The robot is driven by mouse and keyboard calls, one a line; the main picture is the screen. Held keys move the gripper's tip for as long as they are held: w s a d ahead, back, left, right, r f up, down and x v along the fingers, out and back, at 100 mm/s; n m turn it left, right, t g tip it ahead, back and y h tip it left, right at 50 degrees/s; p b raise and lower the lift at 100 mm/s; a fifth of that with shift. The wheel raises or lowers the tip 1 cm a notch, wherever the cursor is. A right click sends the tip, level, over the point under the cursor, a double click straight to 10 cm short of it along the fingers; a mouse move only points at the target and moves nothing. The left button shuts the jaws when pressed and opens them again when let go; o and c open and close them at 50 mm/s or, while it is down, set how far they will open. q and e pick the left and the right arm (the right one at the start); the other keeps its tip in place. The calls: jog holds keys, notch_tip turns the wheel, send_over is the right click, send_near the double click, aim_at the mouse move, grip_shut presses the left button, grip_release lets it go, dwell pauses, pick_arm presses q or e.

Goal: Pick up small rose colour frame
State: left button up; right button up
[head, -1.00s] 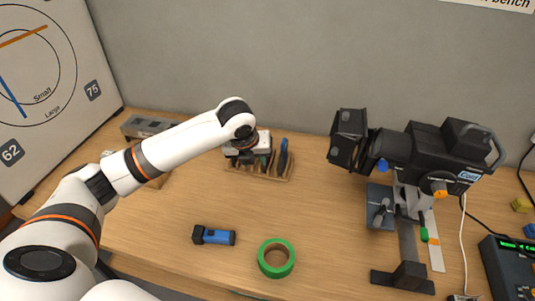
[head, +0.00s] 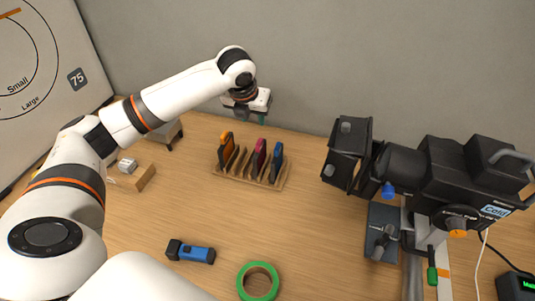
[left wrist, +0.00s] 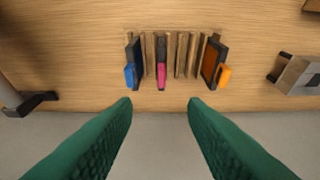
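A wooden slotted rack (head: 228,177) stands on the bench towards the wall. In it, the rose frame (head: 259,155) stands on edge between an orange-tabbed frame (head: 226,141) and a blue frame (head: 277,161). The left wrist view shows the rose frame (left wrist: 161,77) close to the blue frame (left wrist: 130,76), with the orange-tabbed frame (left wrist: 222,77) further right across several empty slots. My left gripper (left wrist: 160,103) is open and empty, its green fingers spread wide. In the head view it hangs above and behind the rack, apart from the frames. My right gripper is not in view.
A large black spotlight (head: 430,185) on a stand fills the right. A blue torch (head: 190,252) and a green tape roll (head: 258,282) lie at the front. A wooden block (head: 133,178) is left of the rack. Bench between rack and tape is clear.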

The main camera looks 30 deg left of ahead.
pick_arm(q)
jog(key=b, duration=0.6)
send_near(258, 146)
jog(key=f, duration=0.2)
jog(key=x, duration=0.3)
jog(key=p+x, duration=0.1)
jog(key=x, duration=0.2)
jog(key=shift+w, duration=0.4)
jog(key=shift+w+a+p+x, duration=0.15)
jog(key=shift+p+x, duration=0.3)
jog(key=shift+x, duration=1)
jog(key=shift+w+a+p+x, duration=0.15)
jog(key=shift+p+x, duration=0.25)
jog(key=shift+x, duration=1.05)
jog(key=shift+r, duration=0.2)
grip_shut()
